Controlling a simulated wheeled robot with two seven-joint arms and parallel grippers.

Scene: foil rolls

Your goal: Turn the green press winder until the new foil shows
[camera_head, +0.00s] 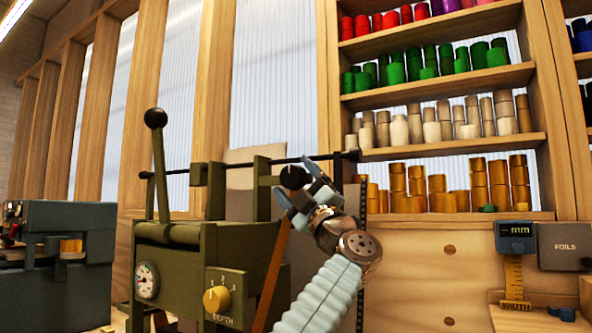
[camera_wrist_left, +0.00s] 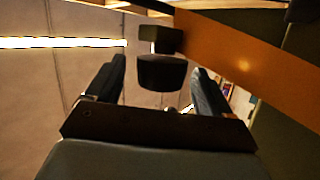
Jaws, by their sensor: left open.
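The green press (camera_head: 190,262) stands left of centre in the head view, with a black ball lever, a dial and a yellow depth knob (camera_head: 216,299). Its winder has a dark round knob (camera_head: 293,177) at the upper right, on the bar. A copper-coloured foil strip (camera_head: 271,275) runs down from there. My left gripper (camera_head: 299,187) is at this knob, its fingers open. In the left wrist view the dark knob (camera_wrist_left: 162,73) lies between the two spread fingers (camera_wrist_left: 158,82), with visible gaps on both sides. The foil strip (camera_wrist_left: 255,65) crosses at the right. My right gripper is not in view.
A grey-blue machine (camera_head: 68,245) stands at the left. Shelves (camera_head: 440,88) with red, green, cream and gold foil rolls rise behind at the right. A width gauge (camera_head: 515,238) and a grey foils box (camera_head: 565,247) are at the far right.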

